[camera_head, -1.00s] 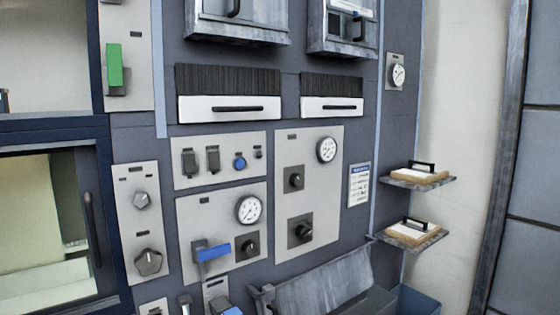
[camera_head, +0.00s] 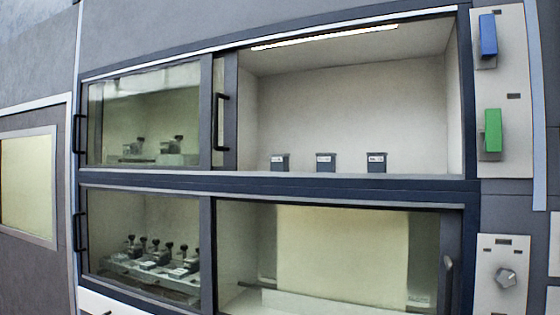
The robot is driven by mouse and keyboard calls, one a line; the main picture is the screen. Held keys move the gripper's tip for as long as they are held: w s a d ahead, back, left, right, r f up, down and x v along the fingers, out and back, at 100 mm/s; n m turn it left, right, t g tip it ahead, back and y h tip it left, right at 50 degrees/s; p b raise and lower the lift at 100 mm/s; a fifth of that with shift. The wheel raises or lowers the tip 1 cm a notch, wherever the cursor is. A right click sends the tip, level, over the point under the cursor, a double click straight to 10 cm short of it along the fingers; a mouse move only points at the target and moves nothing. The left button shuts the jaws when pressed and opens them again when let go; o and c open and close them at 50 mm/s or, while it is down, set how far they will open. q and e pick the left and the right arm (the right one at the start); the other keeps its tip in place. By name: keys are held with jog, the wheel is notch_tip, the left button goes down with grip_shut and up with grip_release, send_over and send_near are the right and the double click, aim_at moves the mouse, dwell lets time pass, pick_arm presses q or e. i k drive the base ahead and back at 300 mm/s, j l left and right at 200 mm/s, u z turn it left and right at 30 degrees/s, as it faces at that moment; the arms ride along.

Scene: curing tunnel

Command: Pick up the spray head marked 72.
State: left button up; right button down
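Several small dark spray-head-like items (camera_head: 156,258) stand in rows on a pale rack behind the glass of the lower left compartment. Two similar items show behind the glass of the upper left compartment, one on the left (camera_head: 134,147) and one on the right (camera_head: 172,146). Their markings are too small to read, so I cannot tell which is 72. Neither of my grippers is in view.
The upper right compartment is open at the front, with three small dark labelled blocks (camera_head: 325,163) on its floor. Glass doors with black handles (camera_head: 220,118) cover the left compartments. A blue lever (camera_head: 488,36) and a green lever (camera_head: 493,131) are on the right panel.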

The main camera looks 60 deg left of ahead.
aim_at(377, 162)
jog(key=u, duration=1.8)
